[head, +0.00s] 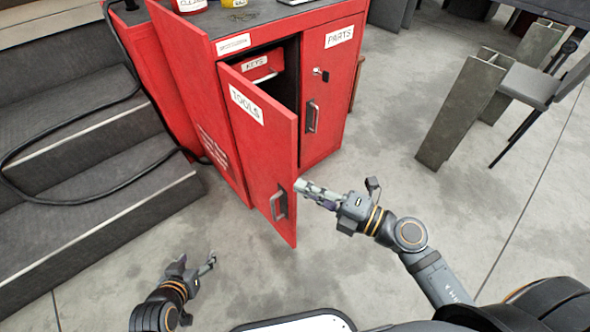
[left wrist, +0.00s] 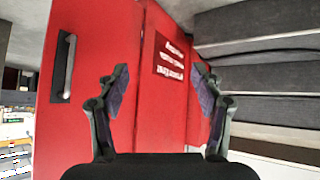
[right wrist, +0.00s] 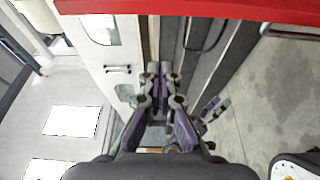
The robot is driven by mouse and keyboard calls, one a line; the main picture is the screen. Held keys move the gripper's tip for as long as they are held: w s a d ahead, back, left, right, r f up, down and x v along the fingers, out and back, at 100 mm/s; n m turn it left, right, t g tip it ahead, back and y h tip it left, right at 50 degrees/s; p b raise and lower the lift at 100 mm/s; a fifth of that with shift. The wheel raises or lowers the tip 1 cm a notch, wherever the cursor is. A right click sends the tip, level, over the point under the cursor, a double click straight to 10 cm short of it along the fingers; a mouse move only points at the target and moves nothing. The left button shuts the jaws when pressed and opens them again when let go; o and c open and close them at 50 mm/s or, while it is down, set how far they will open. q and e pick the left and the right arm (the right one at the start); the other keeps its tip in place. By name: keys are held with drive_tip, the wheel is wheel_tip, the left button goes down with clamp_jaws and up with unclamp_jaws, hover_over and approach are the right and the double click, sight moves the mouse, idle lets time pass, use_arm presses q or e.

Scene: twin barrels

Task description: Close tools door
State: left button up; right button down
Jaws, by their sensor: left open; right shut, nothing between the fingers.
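The red tools door (head: 262,140) of the red cabinet stands ajar in the head view, swung out toward me, with a metal handle (head: 279,205) near its free edge. My right gripper (head: 300,187) is shut and empty, its tips at the free edge of the door; I cannot tell whether they touch it. In the right wrist view its fingers (right wrist: 160,72) are together, with a red strip across the top. My left gripper (head: 198,262) is open and empty, low at the left, apart from the door. The left wrist view shows the door with its handle (left wrist: 63,68).
The parts door (head: 326,90) beside it is closed, with a key in its lock. A keys box (head: 262,66) shows inside the cabinet. Dark steps (head: 80,130) with a black hose stand at left. A grey beam (head: 460,110) and chair stand at right. Floor in front is clear.

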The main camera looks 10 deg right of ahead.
sight(295, 168)
drive_tip(key=w, duration=0.2)
drive_tip(key=w+a+b, duration=0.1)
drive_tip(key=w, duration=0.1)
drive_tip(key=w+b, duration=0.1)
drive_tip(key=w, duration=0.1)
drive_tip(key=shift+a+f, duration=0.1)
drive_tip(key=shift+a, duration=0.25)
use_arm(q)
drive_tip(key=w+r+t, duration=0.4)
drive_tip(key=r+t, duration=0.1)
drive_tip(key=r, duration=0.5)
drive_tip(key=w+r+t, duration=0.5)
drive_tip(key=r, duration=0.5)
drive_tip(key=shift+a+r, duration=0.25)
drive_tip(key=shift+a, duration=0.2)
use_arm(e)
drive_tip(key=shift+w+d, duration=0.1)
drive_tip(key=shift+w, duration=0.05)
